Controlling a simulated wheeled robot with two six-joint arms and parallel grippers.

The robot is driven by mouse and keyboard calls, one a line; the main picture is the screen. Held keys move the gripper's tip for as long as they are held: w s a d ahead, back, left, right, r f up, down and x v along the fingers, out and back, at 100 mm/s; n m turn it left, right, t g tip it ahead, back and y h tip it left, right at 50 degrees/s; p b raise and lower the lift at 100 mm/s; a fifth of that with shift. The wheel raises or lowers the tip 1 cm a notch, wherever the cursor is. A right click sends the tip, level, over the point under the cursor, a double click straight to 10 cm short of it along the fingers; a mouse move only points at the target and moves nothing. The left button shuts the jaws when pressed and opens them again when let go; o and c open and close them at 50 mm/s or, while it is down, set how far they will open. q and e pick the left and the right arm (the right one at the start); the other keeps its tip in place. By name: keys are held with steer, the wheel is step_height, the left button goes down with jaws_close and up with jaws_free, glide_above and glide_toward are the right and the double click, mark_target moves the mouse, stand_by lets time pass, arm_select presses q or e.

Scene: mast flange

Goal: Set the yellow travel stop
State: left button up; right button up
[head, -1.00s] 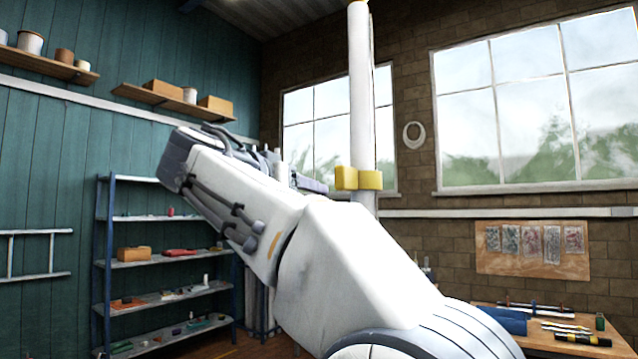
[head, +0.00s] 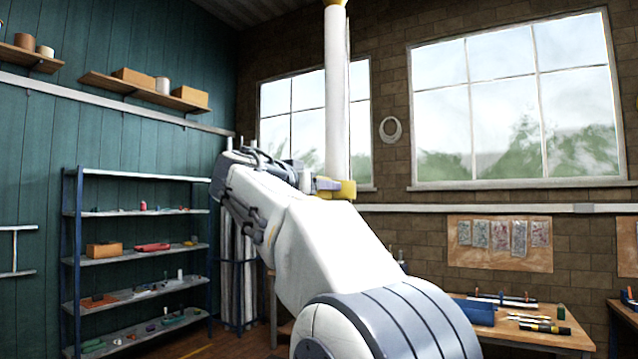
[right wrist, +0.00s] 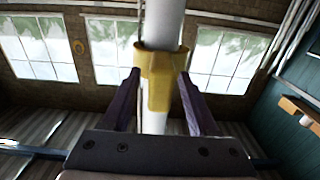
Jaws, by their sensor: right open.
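The yellow travel stop (head: 343,189) is a collar with a block around the upright white mast (head: 337,100), partly hidden behind my right arm in the head view. My right gripper (head: 326,185) is at the stop's left side. In the right wrist view, the stop (right wrist: 158,62) shows a yellow block on the mast. The open dark fingers of my right gripper (right wrist: 159,76) stand on either side of that block, with narrow gaps visible. I cannot tell how deep the block sits between them. My left gripper is not in view.
A metal shelf (head: 140,212) with small items stands at the left. A wooden workbench (head: 535,335) with tools is at the lower right. Windows (head: 515,105) and a pinboard (head: 500,243) are on the brick wall behind. Air around the upper mast looks clear.

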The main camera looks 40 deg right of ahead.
jaws_close()
stand_by(1.4)
